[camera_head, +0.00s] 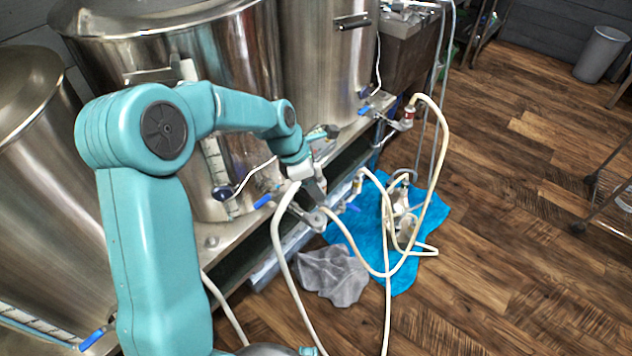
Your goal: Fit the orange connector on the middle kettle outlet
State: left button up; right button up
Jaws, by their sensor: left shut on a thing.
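The middle kettle (262,70) is a large steel vessel behind my left arm. A blue valve handle (264,201) shows low at its front, close to my left gripper; the outlet mouth is largely hidden. My left gripper (316,205) is shut on a small metallic hose connector (317,219) in front of the kettle. A cream hose (345,235) runs from near the fingertips. I cannot make out orange on the connector, or whether it touches the outlet. My right gripper is not in view.
A right kettle (325,70) has a hose fitting with a red band (409,112) at its outlet. A blue cloth (430,215) with a pump-like metal unit (401,215) and a grey rag (334,274) lie on the wooden floor.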

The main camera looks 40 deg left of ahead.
pick_arm(q)
notch_tip(320, 180, down, 5)
jog(key=b, duration=0.4)
jog(key=shift+f+b, duration=0.15)
jog(key=shift+b, duration=0.25)
jog(key=shift+f, duration=0.75)
jog(key=shift+f+b, duration=0.65)
jog(key=shift+f, duration=0.65)
jog(key=o, duration=1.2)
jog(key=shift+o, duration=0.2)
jog(key=p+v, duration=0.3)
jog(key=v, duration=1.3)
jog(key=shift+r+p, duration=0.2)
jog(key=shift+p, duration=0.15)
